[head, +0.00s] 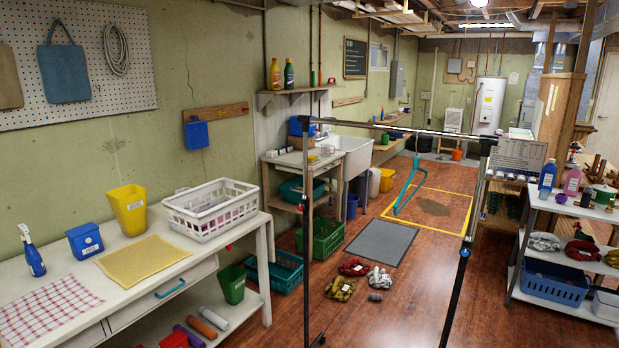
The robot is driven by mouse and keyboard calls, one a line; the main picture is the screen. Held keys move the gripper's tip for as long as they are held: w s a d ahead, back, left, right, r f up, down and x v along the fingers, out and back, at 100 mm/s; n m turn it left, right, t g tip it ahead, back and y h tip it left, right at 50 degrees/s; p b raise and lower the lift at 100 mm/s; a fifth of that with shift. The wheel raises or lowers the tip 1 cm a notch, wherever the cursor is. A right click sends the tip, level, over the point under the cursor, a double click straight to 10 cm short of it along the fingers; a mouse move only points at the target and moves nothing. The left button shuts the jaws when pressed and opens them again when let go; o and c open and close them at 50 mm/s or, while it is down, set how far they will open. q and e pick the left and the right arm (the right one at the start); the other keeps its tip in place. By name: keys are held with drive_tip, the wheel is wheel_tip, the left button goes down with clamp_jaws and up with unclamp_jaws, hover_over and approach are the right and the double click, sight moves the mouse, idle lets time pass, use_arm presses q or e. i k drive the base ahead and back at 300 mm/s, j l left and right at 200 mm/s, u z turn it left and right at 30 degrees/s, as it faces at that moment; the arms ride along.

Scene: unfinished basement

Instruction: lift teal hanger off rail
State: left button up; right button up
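The teal hanger (404,190) is near the middle of the head view, below the rail (400,128) of a free-standing rack. It is seen at a steep angle, with one long arm slanting down to the left. Its hook end is too small to make out clearly against the rail. The rail is a thin bar between two dark upright posts, and nothing else hangs from it. Neither of my grippers shows in the head view.
A white workbench (190,268) on the left holds a white basket (211,207). A grey mat (381,242) and several cloth bundles lie on the floor around the rack. A shelf cart (560,265) with bottles stands at right. Wooden floor is open between the rack and cart.

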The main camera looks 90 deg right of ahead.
sight(416, 159)
drive_tip(key=z, duration=0.5)
drive_tip(key=l+z, duration=0.1)
drive_tip(key=z, duration=0.4)
drive_tip(key=i+z, duration=0.1)
drive_tip(key=z, duration=0.85)
drive_tip(key=i+z, duration=0.1)
drive_tip(key=z, duration=0.4)
drive_tip(key=l+z, duration=0.1)
drive_tip(key=z, duration=0.9)
drive_tip(key=i+j, duration=0.05)
drive_tip(key=j, duration=0.05)
